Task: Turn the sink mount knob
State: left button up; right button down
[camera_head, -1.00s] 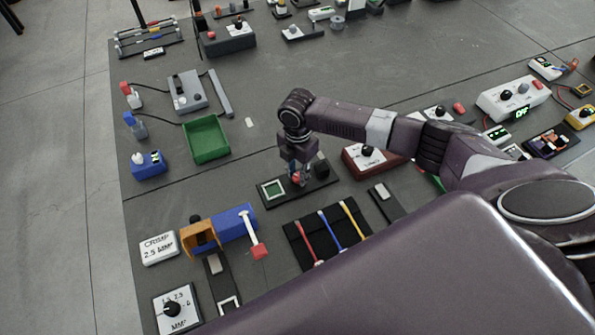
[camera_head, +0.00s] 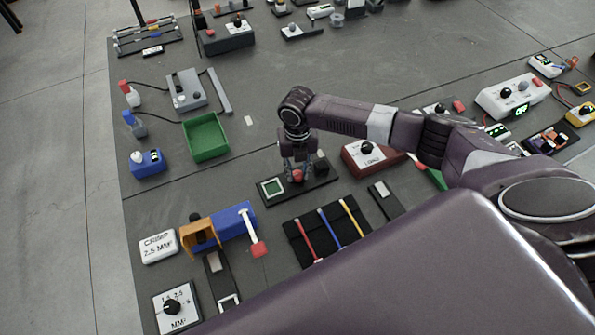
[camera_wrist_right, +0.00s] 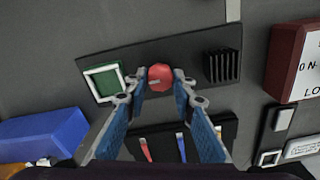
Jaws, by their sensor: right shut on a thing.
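The red knob (camera_head: 297,177) sits on a dark flat plate (camera_head: 318,191), between a green square in a white frame (camera_head: 272,188) and a black finned heat sink (camera_head: 321,162). My right gripper (camera_head: 299,173) points down at the plate with its fingertips at the red knob. In the right wrist view, the blue-padded fingers (camera_wrist_right: 159,84) stand on either side of the red knob (camera_wrist_right: 160,76) and are shut on it. A small pale mark shows on the knob's face. The finned heat sink (camera_wrist_right: 221,66) is right of the fingers. My left gripper is not in view.
A dark red box with a black knob (camera_head: 367,150) stands close to the right of the plate. A black holder with coloured sticks (camera_head: 290,228) lies in front. A green tray (camera_head: 206,137) is at the back left. Bare table lies behind the plate.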

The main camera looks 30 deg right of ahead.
aim_at(298, 174)
jog(key=shift+n, duration=0.6)
jog(key=shift+r+n, duration=0.1)
jog(key=shift+n, duration=0.2)
jog(key=shift+w, duration=0.1)
jog(key=c, duration=1.6)
grip_release()
notch_tip(298, 174, up, 12)
jog(key=shift+f, duration=0.1)
